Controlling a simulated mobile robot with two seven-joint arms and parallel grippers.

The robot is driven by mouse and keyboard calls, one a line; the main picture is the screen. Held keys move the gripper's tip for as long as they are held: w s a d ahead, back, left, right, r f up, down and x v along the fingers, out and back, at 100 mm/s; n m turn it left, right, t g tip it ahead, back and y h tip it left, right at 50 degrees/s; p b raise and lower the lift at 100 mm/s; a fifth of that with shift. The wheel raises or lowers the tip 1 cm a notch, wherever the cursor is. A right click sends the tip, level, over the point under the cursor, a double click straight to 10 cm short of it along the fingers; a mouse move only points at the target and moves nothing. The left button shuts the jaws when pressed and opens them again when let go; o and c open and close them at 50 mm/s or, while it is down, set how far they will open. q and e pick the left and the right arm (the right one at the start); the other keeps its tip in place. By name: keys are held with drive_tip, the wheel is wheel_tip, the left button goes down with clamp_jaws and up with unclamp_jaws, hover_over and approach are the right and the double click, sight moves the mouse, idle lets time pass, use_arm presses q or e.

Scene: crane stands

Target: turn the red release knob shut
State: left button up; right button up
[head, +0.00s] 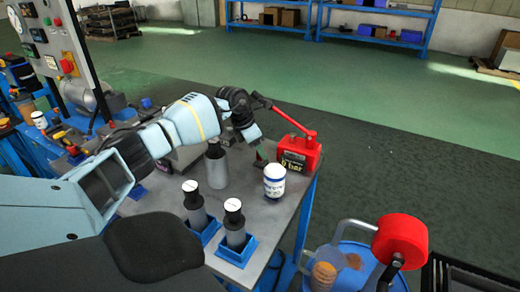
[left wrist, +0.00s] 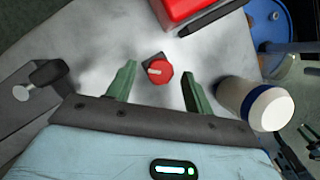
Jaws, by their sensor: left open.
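The red release knob (left wrist: 159,70) shows in the left wrist view as a small red dial with a pale pointer mark, next to the red pump body (left wrist: 187,10). In the head view I cannot make the knob out, but the red pump (head: 298,155) with its long red lever stands at the table's far right edge. My left gripper (left wrist: 160,77) is open; its two green fingers lie on either side of the knob in the wrist picture, with gaps and no visible contact. In the head view the left gripper (head: 258,152) hangs over the table beside the pump. My right gripper is not in view.
A white jar with a blue band (head: 274,182) stands close in front of the pump, near a finger in the left wrist view (left wrist: 262,104). Grey cylinders (head: 216,170) stand on the table (head: 262,212). A red wheel (head: 400,240) is at lower right.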

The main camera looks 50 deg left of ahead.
use_arm(q)
drive_tip(key=shift+w+d+f, duration=0.1)
drive_tip(key=shift+w+f, duration=0.15)
drive_tip(key=shift+f, duration=0.45)
